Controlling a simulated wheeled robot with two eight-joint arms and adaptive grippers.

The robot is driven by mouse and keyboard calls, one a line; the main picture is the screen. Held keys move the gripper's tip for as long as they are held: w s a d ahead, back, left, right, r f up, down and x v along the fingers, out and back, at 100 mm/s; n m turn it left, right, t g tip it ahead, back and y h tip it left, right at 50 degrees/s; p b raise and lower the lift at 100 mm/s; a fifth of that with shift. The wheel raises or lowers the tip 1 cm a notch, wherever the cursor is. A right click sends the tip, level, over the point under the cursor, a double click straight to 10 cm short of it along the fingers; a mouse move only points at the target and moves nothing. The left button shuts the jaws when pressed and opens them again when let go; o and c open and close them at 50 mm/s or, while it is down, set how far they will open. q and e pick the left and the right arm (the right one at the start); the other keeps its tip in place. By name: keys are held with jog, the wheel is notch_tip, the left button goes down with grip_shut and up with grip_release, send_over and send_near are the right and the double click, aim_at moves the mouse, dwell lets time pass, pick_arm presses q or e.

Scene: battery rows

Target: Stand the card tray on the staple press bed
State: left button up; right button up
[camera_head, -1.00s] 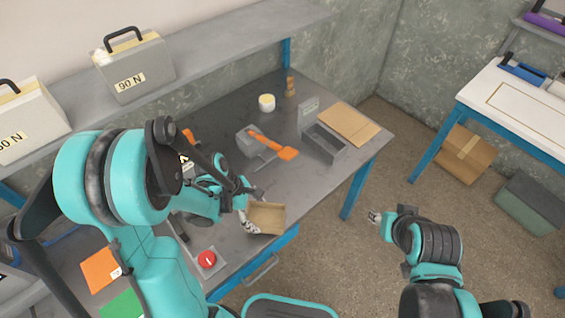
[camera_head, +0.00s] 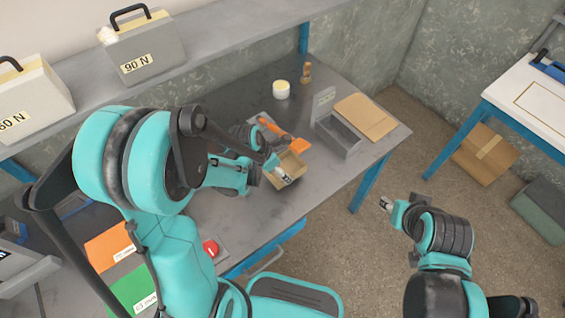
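The card tray (camera_head: 291,163) is a small open tan box, tilted, in my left gripper (camera_head: 279,172). The gripper is shut on its near left side, with a light fingertip showing against the tray. The staple press, grey with an orange lever (camera_head: 290,135), stands on the bench just behind the tray. My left arm and the tray hide most of the press and its bed, so I cannot tell whether the tray touches it. My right gripper (camera_head: 386,203) hangs over the floor, right of the bench; its fingers are too small to read.
A grey bin (camera_head: 339,136) and flat tan card (camera_head: 365,118) lie right of the press. A yellow-white round tub (camera_head: 281,89) and a small wooden piece (camera_head: 306,72) stand behind. A red button (camera_head: 210,248) is near the front edge. Bare bench shows right of the tray.

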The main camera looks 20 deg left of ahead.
aim_at(283, 163)
pick_arm(q)
jog(key=w, duration=0.4)
jog(key=b+x, duration=0.1)
jog(key=x, duration=0.1)
jog(key=a+b+x, duration=0.1)
jog(key=shift+w+d+f, duration=0.1)
jog(key=shift+d+f, duration=0.05)
jog(key=shift+f, duration=0.35)
jog(key=shift+r, duration=0.15)
jog(key=o, duration=1.1)
jog(key=shift+o, duration=0.2)
